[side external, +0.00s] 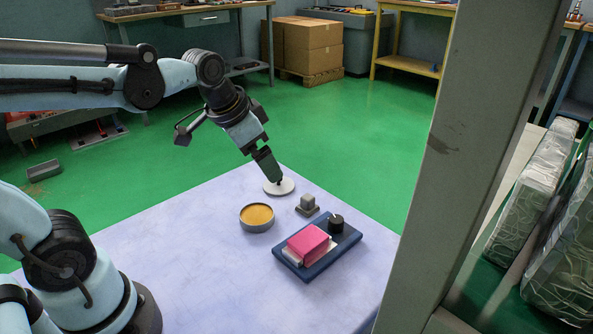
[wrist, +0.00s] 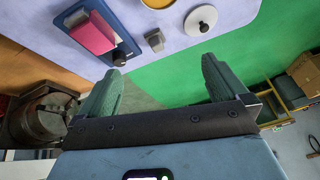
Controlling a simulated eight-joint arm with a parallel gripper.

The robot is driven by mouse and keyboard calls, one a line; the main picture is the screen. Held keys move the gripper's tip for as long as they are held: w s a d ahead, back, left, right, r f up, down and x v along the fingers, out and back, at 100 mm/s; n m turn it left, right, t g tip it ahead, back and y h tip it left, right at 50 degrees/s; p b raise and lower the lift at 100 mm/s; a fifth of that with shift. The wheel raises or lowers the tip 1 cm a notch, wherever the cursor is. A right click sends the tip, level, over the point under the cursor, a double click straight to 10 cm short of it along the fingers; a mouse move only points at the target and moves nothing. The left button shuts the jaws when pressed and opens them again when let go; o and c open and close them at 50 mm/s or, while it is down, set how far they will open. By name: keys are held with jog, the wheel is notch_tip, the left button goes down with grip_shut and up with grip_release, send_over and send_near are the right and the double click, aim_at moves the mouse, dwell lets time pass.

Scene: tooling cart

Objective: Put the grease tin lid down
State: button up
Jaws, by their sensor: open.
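The grease tin lid (side external: 286,188) is a pale round disc with a dark knob. It lies flat on the cart top near the far edge, and it also shows in the wrist view (wrist: 194,26). The open tin (side external: 257,215), with yellow-brown grease inside, stands nearer; the wrist view shows only its edge at the top of the picture. My gripper (side external: 268,169) points down close to the lid and overlaps its far side in the side view. In the wrist view my gripper (wrist: 161,67) is open, with nothing between its fingers, and the lid is beyond the fingertips.
A small grey block (side external: 308,202) sits right of the lid. A blue tray (side external: 291,262) holds a pink block (side external: 309,243) and a black knobbed piece (side external: 336,224). The cart top (side external: 185,235) is clear on the left. A grey post (side external: 462,150) stands at right.

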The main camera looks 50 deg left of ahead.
jog(key=s+d+f+n+t, duration=0.2)
jog(key=s+f, duration=0.1)
jog(key=s, duration=0.1)
jog(key=shift+s+d, duration=0.2)
jog(key=shift+s, duration=0.2)
